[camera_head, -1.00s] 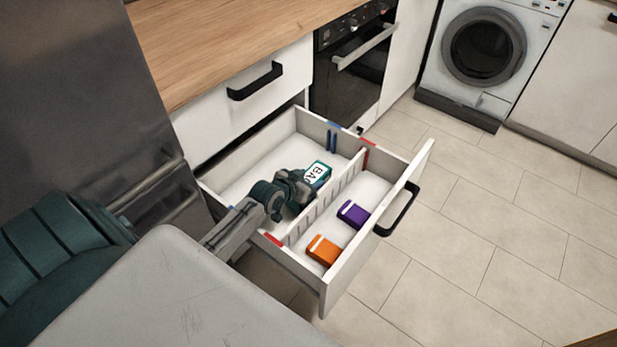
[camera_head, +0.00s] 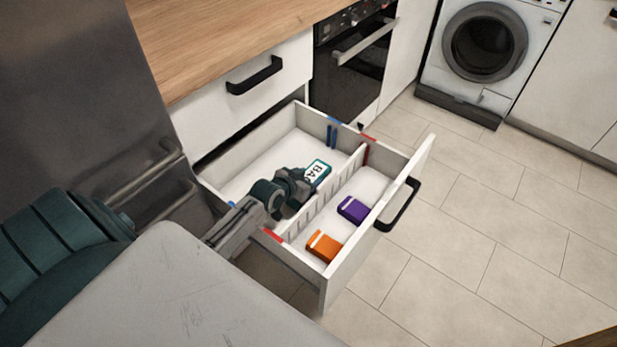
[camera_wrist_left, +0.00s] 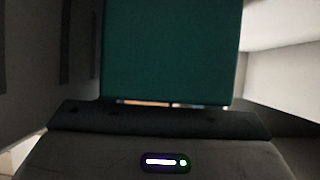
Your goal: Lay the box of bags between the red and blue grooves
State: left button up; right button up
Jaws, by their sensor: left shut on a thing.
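The box of bags (camera_head: 317,172) is teal with a white label lettered "BA". My left gripper (camera_head: 300,184) is shut on it inside the open drawer (camera_head: 260,165), in the wider compartment behind the slotted divider (camera_head: 325,197). In the left wrist view the teal box (camera_wrist_left: 172,50) fills the space before the gripper. The red groove (camera_head: 366,153) is at the divider's far end, with a red mark (camera_head: 272,236) at the near end. The blue groove (camera_head: 332,136) is farther back, with a blue mark at the near side. My right gripper is not in view.
An orange box (camera_head: 323,247) and a purple box (camera_head: 352,209) lie in the narrow front compartment. The drawer front (camera_head: 390,210) has a black handle. The oven (camera_head: 350,65) stands behind the drawer and a washing machine (camera_head: 484,50) stands at the back right.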

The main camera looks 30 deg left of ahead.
pick_arm(q)
jog(key=shift+f, duration=0.15)
jog(key=o, duration=1.3)
jog(key=shift+c, duration=0.2)
notch_tip(320, 180, up, 12)
jog(key=p, duration=1)
jog(key=s+d+r+p, duration=0.7)
jog(key=s+d+r, duration=0.3)
jog(key=d+r, duration=0.2)
jog(key=shift+d+r, duration=0.4)
jog(key=shift+d, duration=0.7)
jog(key=shift+s, duration=0.1)
